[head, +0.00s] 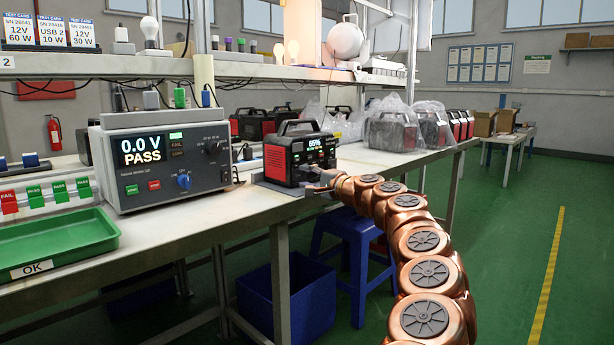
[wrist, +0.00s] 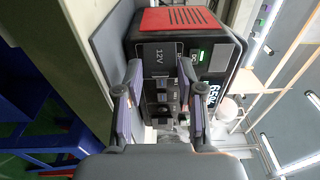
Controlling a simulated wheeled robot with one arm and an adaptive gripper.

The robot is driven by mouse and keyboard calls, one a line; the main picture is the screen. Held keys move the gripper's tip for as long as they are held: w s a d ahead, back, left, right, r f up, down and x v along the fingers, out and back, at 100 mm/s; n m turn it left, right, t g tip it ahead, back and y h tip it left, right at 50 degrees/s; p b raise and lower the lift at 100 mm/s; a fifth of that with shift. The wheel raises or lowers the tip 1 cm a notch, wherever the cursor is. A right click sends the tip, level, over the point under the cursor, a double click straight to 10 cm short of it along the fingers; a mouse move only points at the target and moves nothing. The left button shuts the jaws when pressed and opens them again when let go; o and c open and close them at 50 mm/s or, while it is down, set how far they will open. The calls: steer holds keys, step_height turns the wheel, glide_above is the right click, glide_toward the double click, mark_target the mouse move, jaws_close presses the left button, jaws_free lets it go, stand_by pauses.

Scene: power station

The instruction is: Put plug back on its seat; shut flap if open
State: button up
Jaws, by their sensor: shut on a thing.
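The black and red power station (head: 292,155) stands on a grey base on the workbench, its lit screen reading 65%. My gripper (head: 327,188) is at the station's front. In the wrist view my gripper (wrist: 160,72) has its two fingers on either side of a dark grey piece marked 12V (wrist: 163,57) and is shut on it. I cannot tell whether this piece is the flap or the plug. The flap's position is unclear.
A tester (head: 165,165) reading 0.0 V PASS stands left of the station. A green OK tray (head: 55,240) is at the left. Bagged units (head: 392,128) stand further right.

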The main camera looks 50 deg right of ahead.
steer(key=shift+w+d+n+y+p, duration=0.1)
steer(key=shift+d+n+y+p, duration=0.15)
steer(key=shift+n+y+p, duration=0.45)
steer(key=shift+w+d+n+y+p, duration=0.1)
steer(key=shift+d+n+y+p, duration=0.15)
steer(key=shift+y+p, duration=0.85)
steer(key=n+y+p, duration=0.1)
steer(key=p, duration=0.2)
steer(key=n+y+p, duration=0.1)
steer(key=p, duration=0.3)
steer(key=shift+w+d+r+g+y, duration=0.1)
steer(key=shift+w+d+g+y, duration=0.1)
steer(key=shift+d+g+y, duration=0.15)
steer(key=p, duration=0.2)
steer(key=n+y+p, duration=0.1)
steer(key=p, duration=0.1)
steer(key=n+y+p, duration=0.1)
steer(key=p, duration=0.1)
steer(key=shift+w+d+g+y, duration=0.25)
steer(key=shift+g, duration=0.1)
steer(key=shift+w+d+n+g+y+p, duration=0.15)
steer(key=shift+n+g+y+p, duration=0.45)
steer(key=shift+p, duration=1.05)
steer(key=o, duration=0.8)
steer(key=v, duration=1.2)
steer(key=shift+f, duration=0.45)
